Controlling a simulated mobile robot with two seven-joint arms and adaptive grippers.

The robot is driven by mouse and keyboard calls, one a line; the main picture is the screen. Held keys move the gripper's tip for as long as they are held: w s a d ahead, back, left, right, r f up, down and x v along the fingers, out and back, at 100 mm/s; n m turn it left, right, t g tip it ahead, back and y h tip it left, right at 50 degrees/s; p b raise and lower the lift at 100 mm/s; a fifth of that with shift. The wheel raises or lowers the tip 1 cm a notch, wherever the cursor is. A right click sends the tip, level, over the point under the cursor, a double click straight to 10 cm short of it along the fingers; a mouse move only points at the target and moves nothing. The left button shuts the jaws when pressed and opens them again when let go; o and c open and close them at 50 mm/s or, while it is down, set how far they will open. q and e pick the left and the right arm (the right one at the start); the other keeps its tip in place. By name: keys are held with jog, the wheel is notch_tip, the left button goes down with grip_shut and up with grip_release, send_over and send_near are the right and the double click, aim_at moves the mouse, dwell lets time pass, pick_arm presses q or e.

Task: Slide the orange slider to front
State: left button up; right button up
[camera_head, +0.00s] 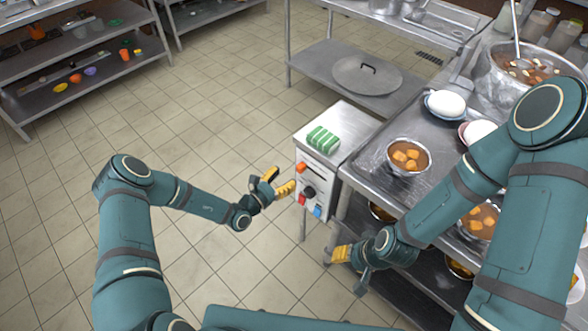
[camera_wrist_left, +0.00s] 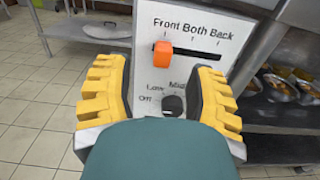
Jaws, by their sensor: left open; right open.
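The orange slider (camera_head: 301,168) sits high on the front panel of a white control box (camera_head: 325,191). In the left wrist view the slider (camera_wrist_left: 163,54) is at the left end of its dark slot, under the word Front; Both and Back are printed to its right. My left gripper (camera_head: 279,181) is open in front of the panel. Its yellow fingers (camera_wrist_left: 159,72) appear on either side of the slider in the wrist view, with nothing between them; contact is not visible. My right gripper (camera_head: 341,254) is open and low beside the counter, apart from the box.
A dark knob (camera_head: 309,192) is below the slider, with red and blue parts under it. Green blocks (camera_head: 323,140) lie on the box. The steel counter (camera_head: 378,184) to the right holds bowls and a stockpot (camera_head: 498,84). The tiled floor at left is clear.

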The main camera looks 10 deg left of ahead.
pick_arm(q)
jog(key=shift+v, duration=2.2)
jog(key=s+d+m+g+h, duration=0.4)
jog(key=s+d+m+g, duration=0.4)
jog(key=s+d+g, duration=0.1)
jog(key=s+f+m+g+y, duration=0.1)
jog(key=s+m+g+y, duration=0.3)
jog(key=s+m+g, duration=0.6)
jog(key=s+a+r+m+t+y, duration=0.3)
jog(key=a+m+t+y, duration=0.2)
jog(key=m, duration=0.4)
jog(key=shift+r+t+y, duration=0.2)
jog(key=shift+t+y, duration=0.3)
jog(key=shift+y, duration=0.4)
